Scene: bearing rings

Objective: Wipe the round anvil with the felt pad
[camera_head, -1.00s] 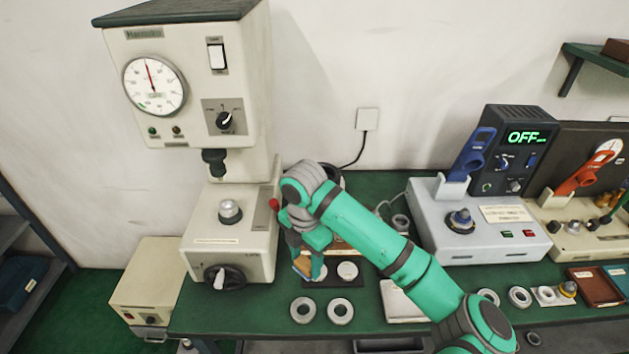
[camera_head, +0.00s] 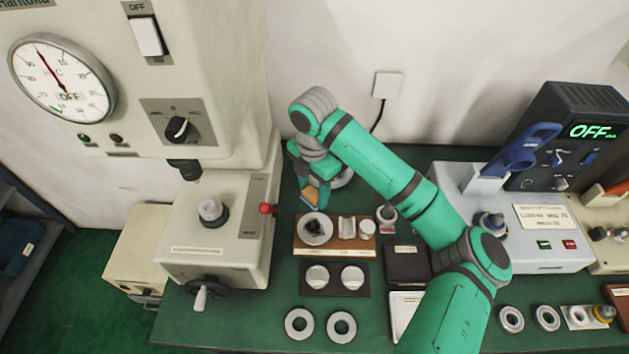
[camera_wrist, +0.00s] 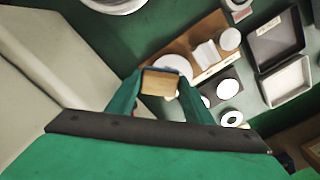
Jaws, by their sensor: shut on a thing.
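My gripper (camera_head: 314,190) is shut on a small tan pad with a blue edge (camera_head: 311,196), which I take for the felt pad. The pad (camera_wrist: 161,82) shows between the two fingers in the wrist view, above the work table. The round anvil (camera_head: 211,210) is a short silvery cylinder on a dark collar on top of the cream press base. The gripper is to the right of the anvil and apart from it. The anvil is not seen in the wrist view.
A wooden holder (camera_head: 335,250) with metal parts, a black plate (camera_head: 335,290) with two discs and loose rings (camera_head: 299,323) lie on the green table.

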